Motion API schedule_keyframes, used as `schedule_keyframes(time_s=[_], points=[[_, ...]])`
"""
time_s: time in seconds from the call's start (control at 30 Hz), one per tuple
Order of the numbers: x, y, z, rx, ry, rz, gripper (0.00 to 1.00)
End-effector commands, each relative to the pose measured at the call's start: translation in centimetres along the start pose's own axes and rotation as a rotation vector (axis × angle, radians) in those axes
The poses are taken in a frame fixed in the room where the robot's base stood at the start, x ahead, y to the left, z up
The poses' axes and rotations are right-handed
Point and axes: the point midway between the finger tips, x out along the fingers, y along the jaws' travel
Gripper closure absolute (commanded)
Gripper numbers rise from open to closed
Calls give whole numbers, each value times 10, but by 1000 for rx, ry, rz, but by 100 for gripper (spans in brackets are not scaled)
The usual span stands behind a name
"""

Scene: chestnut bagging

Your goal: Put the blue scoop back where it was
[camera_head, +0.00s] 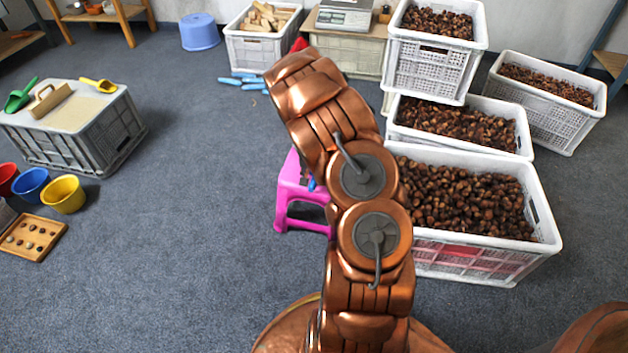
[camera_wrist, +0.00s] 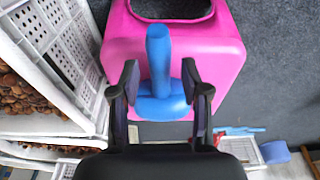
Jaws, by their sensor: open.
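The blue scoop (camera_wrist: 159,52) lies on the pink stool (camera_wrist: 222,55) in the wrist view. Its handle points to the top of the picture and its wider part is near my gripper. My gripper (camera_wrist: 160,80) is open, with one dark finger on each side of the scoop. I cannot tell whether either finger touches it. In the head view the pink stool (camera_head: 292,196) is partly hidden behind my arm, and only a small blue bit of the scoop (camera_head: 312,184) shows. My gripper is hidden there.
White crates of chestnuts (camera_head: 545,235) stand close to the right of the stool, some stacked. A grey crate (camera_head: 95,150) with a green scoop (camera_head: 20,95) and a yellow scoop (camera_head: 99,85) stands at the left. Blue items (camera_head: 240,80) lie on the far floor. The carpet between is clear.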

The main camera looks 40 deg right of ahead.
Motion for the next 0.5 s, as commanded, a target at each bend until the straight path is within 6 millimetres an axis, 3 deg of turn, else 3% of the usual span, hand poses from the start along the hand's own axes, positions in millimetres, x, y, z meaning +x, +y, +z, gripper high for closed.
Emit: schedule_keyframes(time_s=[0.3, 0.5], points=[[-63, 0, -1, 0, 2, 1, 54], [-87, 0, 0, 0, 1, 0, 54]])
